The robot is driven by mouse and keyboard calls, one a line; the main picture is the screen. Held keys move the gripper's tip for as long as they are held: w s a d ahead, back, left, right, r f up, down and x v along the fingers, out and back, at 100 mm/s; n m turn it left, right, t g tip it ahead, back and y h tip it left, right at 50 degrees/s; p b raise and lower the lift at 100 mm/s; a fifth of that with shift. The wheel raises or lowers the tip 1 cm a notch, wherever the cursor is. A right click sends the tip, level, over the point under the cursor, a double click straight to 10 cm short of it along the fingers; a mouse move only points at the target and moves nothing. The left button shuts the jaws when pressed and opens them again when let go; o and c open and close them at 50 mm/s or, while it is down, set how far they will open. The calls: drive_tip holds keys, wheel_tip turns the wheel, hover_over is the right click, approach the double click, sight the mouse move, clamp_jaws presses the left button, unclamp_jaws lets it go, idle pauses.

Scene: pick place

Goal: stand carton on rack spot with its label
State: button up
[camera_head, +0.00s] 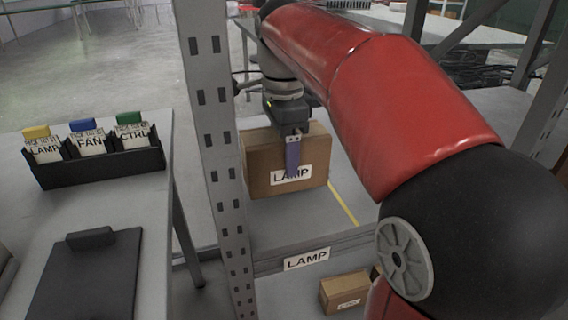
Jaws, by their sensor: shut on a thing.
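A brown carton (260,183) with a white LAMP label on its front is in the middle of the head view, at the rack. My gripper (292,158) is shut on the carton from above, one finger showing over its front face, partly across the label. The carton looks upright. I cannot tell whether its underside touches the shelf. Below it is a grey rack shelf (280,222) whose front edge bears a white LAMP label (307,259). A yellow line (343,203) runs on the shelf to the right of the carton.
A perforated rack post (217,150) stands just left of the carton. A smaller carton (345,292) sits on a lower level. At left, a table holds a black tray (95,170) of LAMP, FAN and CTRL cards and a dark clipboard (85,280).

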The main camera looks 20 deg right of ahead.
drive_tip(key=shift+f, duration=1.4)
drive_tip(key=shift+f, duration=0.1)
drive_tip(key=o, duration=1.3)
wheel_tip(320, 180, up, 12)
drive_tip(key=p, duration=0.2)
drive_tip(key=shift+p, duration=0.35)
